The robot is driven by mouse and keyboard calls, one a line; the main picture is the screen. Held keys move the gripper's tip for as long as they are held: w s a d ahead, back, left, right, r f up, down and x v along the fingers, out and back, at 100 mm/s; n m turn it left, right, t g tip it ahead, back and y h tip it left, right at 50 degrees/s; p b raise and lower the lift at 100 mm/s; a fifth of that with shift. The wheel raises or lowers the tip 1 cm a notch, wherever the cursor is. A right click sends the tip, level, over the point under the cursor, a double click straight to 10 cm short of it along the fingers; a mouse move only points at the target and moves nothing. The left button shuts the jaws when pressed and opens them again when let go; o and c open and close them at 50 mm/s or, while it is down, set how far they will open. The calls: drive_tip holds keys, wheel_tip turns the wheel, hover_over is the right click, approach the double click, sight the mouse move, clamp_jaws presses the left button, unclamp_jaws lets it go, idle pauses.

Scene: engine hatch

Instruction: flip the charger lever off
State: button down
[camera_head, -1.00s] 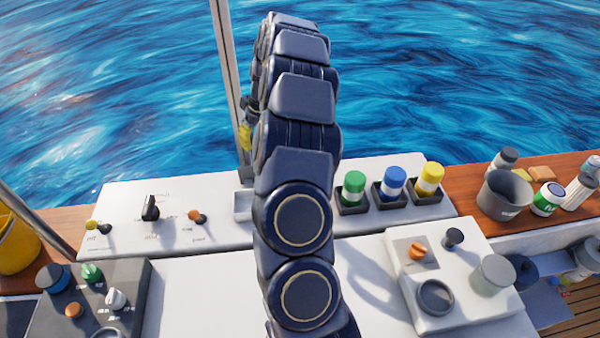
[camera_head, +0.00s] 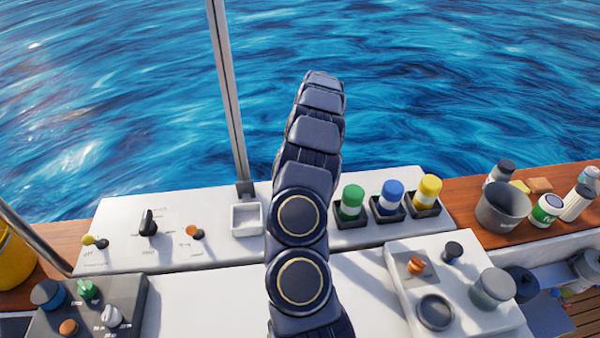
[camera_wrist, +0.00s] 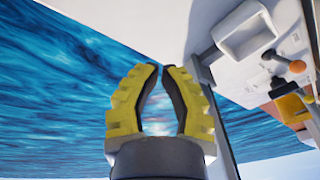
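Three small levers stand on the white back panel (camera_head: 120,222) at the left: a yellow-tipped one (camera_head: 95,241), a black one (camera_head: 148,224) and an orange-tipped one (camera_head: 194,232). Their labels are too small to read, so I cannot tell which is the charger lever. The orange-tipped lever also shows at the right of the wrist view (camera_wrist: 290,65). My gripper (camera_wrist: 161,70) has yellow fingers, with tips almost together and nothing between them. It is away from the levers, with water behind it. In the head view my arm hides it.
An empty white square bin (camera_head: 247,219) sits right of the levers, with a grey post (camera_head: 228,90) behind it. Green (camera_head: 351,202), blue (camera_head: 391,197) and yellow (camera_head: 428,191) capped bottles stand further right. A dark control box (camera_head: 125,292) lies front left, a white one (camera_head: 465,318) front right.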

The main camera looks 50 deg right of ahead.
drive_tip(key=x, duration=0.8)
drive_tip(key=shift+s+f, duration=0.15)
drive_tip(key=shift+f, duration=0.2)
drive_tip(key=shift+s+a+r, duration=0.2)
drive_tip(key=shift+s+r, duration=0.05)
drive_tip(key=shift+s, duration=0.4)
drive_tip(key=shift+s+a+r, duration=0.15)
drive_tip(key=shift+s+a, duration=0.05)
drive_tip(key=shift+s, duration=0.85)
